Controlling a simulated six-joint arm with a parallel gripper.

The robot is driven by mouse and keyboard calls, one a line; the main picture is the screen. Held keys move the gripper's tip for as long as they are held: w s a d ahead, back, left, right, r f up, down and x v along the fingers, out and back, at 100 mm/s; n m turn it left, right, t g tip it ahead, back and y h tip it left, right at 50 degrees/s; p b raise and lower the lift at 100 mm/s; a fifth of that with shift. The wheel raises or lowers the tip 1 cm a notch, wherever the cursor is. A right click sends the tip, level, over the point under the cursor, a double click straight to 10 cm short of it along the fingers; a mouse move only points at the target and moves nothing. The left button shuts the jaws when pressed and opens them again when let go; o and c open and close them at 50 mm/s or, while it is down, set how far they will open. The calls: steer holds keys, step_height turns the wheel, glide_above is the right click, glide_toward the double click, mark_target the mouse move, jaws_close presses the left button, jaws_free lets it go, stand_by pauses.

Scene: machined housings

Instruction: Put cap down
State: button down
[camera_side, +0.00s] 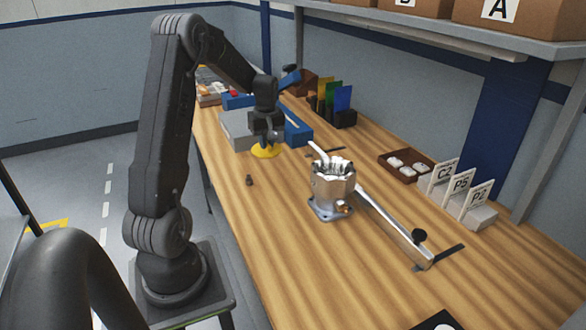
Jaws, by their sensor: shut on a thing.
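A round yellow cap (265,152) is directly below my gripper (266,142), which points straight down. My gripper is shut on the cap. The cap is at or close to the wooden table (290,255); I cannot tell whether it touches the surface. My fingers are small and dark here and hide the cap's middle. A shiny machined metal housing (333,190) stands upright on the table, to the right of and nearer than the cap, apart from it.
A long metal bar (395,225) lies right of the housing. Label cards (460,185) and a brown tray (390,165) line the right edge.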

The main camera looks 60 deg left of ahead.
steer(key=w+d+f, duration=0.1)
steer(key=w, duration=0.1)
steer(key=w+d+f, duration=0.1)
steer(key=w+f, duration=0.1)
steer(key=w, duration=0.1)
steer(key=w+d+f, duration=0.1)
steer(key=w, duration=0.1)
steer(key=shift+w+f, duration=0.2)
steer(key=shift+f, duration=2.15)
steer(key=c, duration=1.2)
jaws_free()
steer(key=shift+f, duration=0.15)
